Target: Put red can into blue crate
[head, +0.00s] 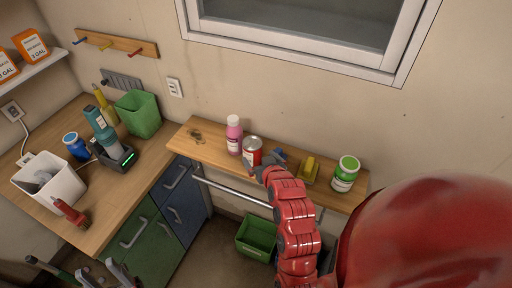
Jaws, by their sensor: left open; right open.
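The red can (252,151), with a pale top, stands upright on the wooden shelf under the window. My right gripper (266,163), on the red arm, is open at the can's right front side and overlaps its lower part. I cannot tell whether its fingers touch the can. My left gripper (93,270) shows only in part at the bottom left edge, open, with nothing seen between its fingers and far from the can. I cannot make out a blue crate; my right arm hides part of the floor area under the shelf.
A pink bottle (234,135) stands close left of the can. A yellow-topped item (309,168) and a green-lidded jar (345,174) stand to its right on the shelf (205,150). A metal rail (235,190) runs below. A green crate (257,238) sits on the floor.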

